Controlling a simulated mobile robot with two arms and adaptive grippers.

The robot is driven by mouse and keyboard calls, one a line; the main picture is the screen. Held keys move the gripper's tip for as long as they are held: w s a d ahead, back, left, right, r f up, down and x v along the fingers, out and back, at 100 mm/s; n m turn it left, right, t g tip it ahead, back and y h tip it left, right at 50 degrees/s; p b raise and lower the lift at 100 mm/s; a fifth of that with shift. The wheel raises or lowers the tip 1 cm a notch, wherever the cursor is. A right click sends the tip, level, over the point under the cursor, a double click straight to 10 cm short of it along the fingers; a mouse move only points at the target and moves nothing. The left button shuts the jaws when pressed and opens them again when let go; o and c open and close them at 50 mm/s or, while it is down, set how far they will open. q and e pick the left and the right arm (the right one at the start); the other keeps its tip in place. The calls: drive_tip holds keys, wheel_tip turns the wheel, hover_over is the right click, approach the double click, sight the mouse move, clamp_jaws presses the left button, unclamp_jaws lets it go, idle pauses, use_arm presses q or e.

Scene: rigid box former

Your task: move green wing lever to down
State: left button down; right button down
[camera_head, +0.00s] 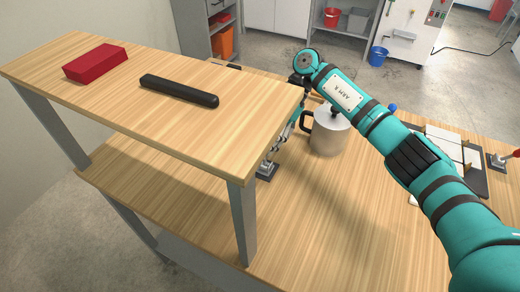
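I cannot make out a green wing lever in the head view. A box former with pale panels on a dark frame (470,178) is at the right, partly covered by my teal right arm. My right gripper (276,143) hangs below the arm's wrist, beside the shelf's right edge. The shelf hides part of it, and its fingers are too small and covered to read. A small dark base (266,172) with a metal part stands just under it. My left gripper is not in view.
A metal pot (330,132) with a dark handle stands close to the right gripper. The raised wooden shelf (190,125) carries a red block (96,62) and a black bar (179,91). A red-tipped lever (516,154) stands at the right edge. The front tabletop (340,230) is clear.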

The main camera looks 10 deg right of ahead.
drive_tip(key=shift+w+d+r+g+y+b, duration=0.1)
drive_tip(key=shift+w+d+g+y+b, duration=0.4)
drive_tip(key=shift+b, duration=0.65)
drive_tip(key=shift+w+d+r+g+y+b, duration=0.15)
drive_tip(key=shift+w+g+y+b, duration=0.3)
drive_tip(key=shift+w+b, duration=0.5)
drive_tip(key=shift+s, duration=0.2)
drive_tip(key=shift+d, duration=0.1)
drive_tip(key=c, duration=1.1)
unclamp_jaws()
drive_tip(key=shift+f, duration=0.15)
wheel_tip(320, 180, up, 10)
drive_tip(key=shift+c, duration=0.4)
